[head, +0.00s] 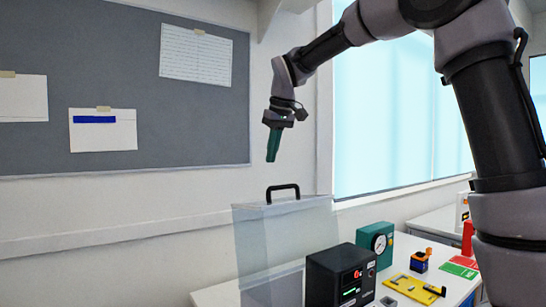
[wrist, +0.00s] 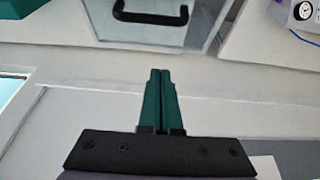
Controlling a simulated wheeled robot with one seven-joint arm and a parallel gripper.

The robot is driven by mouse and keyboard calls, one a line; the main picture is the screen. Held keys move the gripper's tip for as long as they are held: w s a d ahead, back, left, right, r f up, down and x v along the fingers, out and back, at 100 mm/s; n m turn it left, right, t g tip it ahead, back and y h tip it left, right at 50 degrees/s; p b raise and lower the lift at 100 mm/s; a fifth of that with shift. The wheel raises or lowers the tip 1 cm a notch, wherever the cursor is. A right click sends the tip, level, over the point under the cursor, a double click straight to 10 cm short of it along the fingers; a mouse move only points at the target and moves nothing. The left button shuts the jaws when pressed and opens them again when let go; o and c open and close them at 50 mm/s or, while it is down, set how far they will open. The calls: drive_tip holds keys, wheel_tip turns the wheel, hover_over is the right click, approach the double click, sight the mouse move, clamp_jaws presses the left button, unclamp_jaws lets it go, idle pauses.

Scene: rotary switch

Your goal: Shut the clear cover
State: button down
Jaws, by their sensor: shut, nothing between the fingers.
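The clear cover (head: 290,240) stands up from the counter, to the left of and behind a black box with a display. A black handle (head: 283,193) is on its top edge. In the wrist view, the handle (wrist: 150,14) and part of the clear cover (wrist: 203,22) show at the top, beyond the fingertips. My gripper (head: 272,158) has green fingers pointing down, above the handle and apart from it. In the wrist view, the fingers (wrist: 160,75) are pressed together with nothing between them. The cover's lower front is partly hidden by the black box. No rotary switch can be made out.
The black box (head: 340,275) shows red and green readouts. A teal gauge box (head: 376,244), an orange and blue item (head: 419,261), a yellow plate (head: 414,289) and a red-green card (head: 460,267) are on the counter. A wall and a pinboard (head: 120,80) lie behind.

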drive_tip(key=x, duration=0.7)
drive_tip(key=shift+w+f, duration=0.1)
drive_tip(key=shift+f, duration=0.2)
drive_tip(key=shift+s+d+r, duration=0.15)
drive_tip(key=shift+s+d, duration=0.65)
drive_tip(key=shift+s, duration=0.35)
drive_tip(key=shift+s+d, duration=0.35)
drive_tip(key=shift+s, duration=0.15)
drive_tip(key=shift+s, duration=0.1)
